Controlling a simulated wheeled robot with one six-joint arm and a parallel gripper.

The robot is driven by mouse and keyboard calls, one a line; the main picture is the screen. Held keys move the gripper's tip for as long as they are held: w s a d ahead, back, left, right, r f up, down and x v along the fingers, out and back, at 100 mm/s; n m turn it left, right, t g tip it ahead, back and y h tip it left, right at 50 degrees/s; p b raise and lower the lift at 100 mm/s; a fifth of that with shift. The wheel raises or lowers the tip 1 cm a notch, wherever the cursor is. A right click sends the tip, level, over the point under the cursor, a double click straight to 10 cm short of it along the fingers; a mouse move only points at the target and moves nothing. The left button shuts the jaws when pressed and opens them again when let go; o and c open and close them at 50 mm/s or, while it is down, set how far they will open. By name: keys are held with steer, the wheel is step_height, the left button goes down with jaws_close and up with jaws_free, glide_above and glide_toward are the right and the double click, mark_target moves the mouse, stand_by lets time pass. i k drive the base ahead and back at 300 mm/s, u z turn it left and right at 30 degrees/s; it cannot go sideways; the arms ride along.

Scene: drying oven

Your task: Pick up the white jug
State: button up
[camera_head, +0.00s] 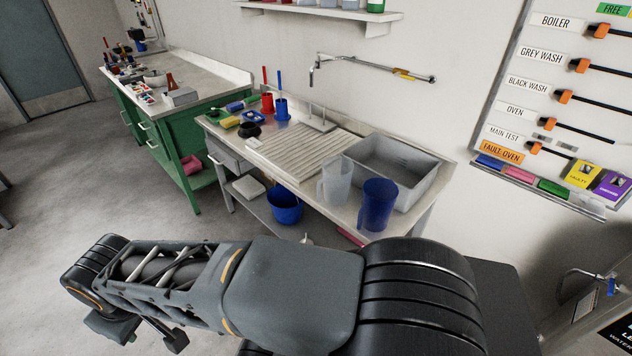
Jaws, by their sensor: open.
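The white jug (337,182) is a tall, pale, slightly see-through jug. It stands upright on the steel sink bench, in front of the sink basin. A dark blue jug (377,207) stands close to its right, nearer to me. My arm lies across the bottom of the view, in front of the bench and apart from both jugs. I cannot make out my gripper's fingertips in this view.
The sink bench (278,178) has a ribbed drainboard and a grey basin (420,181) behind the jugs. A tap arm (365,64) reaches out from the wall above. A blue bucket (285,207) is below. Open floor lies to the left.

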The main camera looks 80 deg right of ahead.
mark_target(337, 171)
steer(key=z, duration=0.4)
steer(key=i, duration=0.75)
steer(key=z, duration=1.25)
steer(key=i, duration=0.55)
steer(key=z, duration=0.5)
